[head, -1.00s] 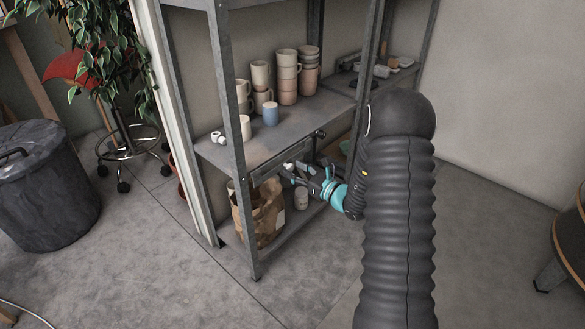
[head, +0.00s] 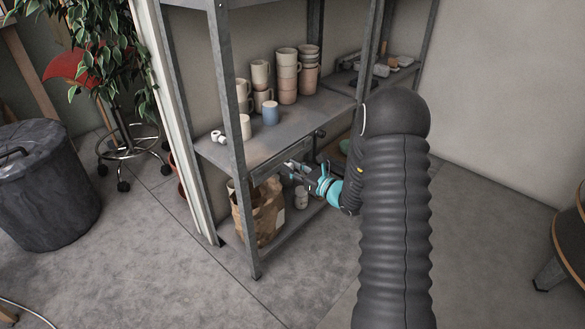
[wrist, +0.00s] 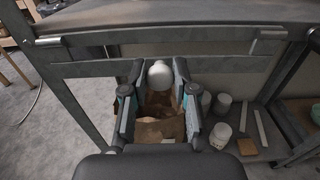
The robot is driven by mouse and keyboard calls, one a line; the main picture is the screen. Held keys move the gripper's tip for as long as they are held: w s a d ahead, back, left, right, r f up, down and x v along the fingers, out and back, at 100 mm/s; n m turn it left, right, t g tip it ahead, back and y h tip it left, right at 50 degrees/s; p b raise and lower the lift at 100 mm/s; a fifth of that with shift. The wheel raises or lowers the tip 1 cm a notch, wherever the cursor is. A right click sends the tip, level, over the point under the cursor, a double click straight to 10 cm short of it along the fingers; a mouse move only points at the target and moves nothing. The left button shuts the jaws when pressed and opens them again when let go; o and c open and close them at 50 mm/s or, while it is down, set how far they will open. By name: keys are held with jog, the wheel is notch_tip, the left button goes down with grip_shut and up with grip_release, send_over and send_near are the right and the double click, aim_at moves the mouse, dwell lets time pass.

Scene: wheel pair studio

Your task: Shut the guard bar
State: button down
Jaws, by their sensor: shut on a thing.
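The guard bar (head: 264,174) is a flat grey metal bar across the front of the shelf unit, just below the middle shelf's edge. In the wrist view the bar (wrist: 90,69) runs nearly level, with a round white knob (wrist: 160,72) at its middle. My gripper (wrist: 157,78) has one finger on each side of the knob and is shut on it. In the head view my gripper (head: 291,165) reaches the bar from the right, and its fingers mostly hide the knob. I cannot tell how far the bar stands from its end position.
The middle shelf (head: 290,118) carries stacked cups (head: 288,75) and a blue cup (head: 270,113). A paper bag (head: 262,215) and a white jar (head: 301,197) stand on the bottom shelf behind the bar. A steel post (head: 240,160) stands left of my gripper. Floor in front is clear.

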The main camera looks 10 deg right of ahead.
jog(key=shift+s+d+r+g+h+p, duration=0.15)
jog(key=shift+s+r+g+h+p, duration=0.1)
jog(key=shift+r+g+h+p, duration=0.7)
notch_tip(320, 180, up, 5)
jog(key=g+h, duration=0.8)
jog(key=g, duration=0.4)
send_over(290, 164)
jog(key=shift+d+f, duration=0.1)
jog(key=g+h, duration=0.1)
jog(key=w+g+h, duration=0.1)
jog(key=g, duration=0.1)
jog(key=a+r+g+h, duration=0.1)
jog(key=shift+w+g+h, duration=0.2)
jog(key=shift+g+h, duration=0.05)
jog(key=shift+a+g, duration=0.1)
jog(key=shift+g, duration=0.2)
dwell(0.4)
jog(key=c, duration=0.9)
grip_release()
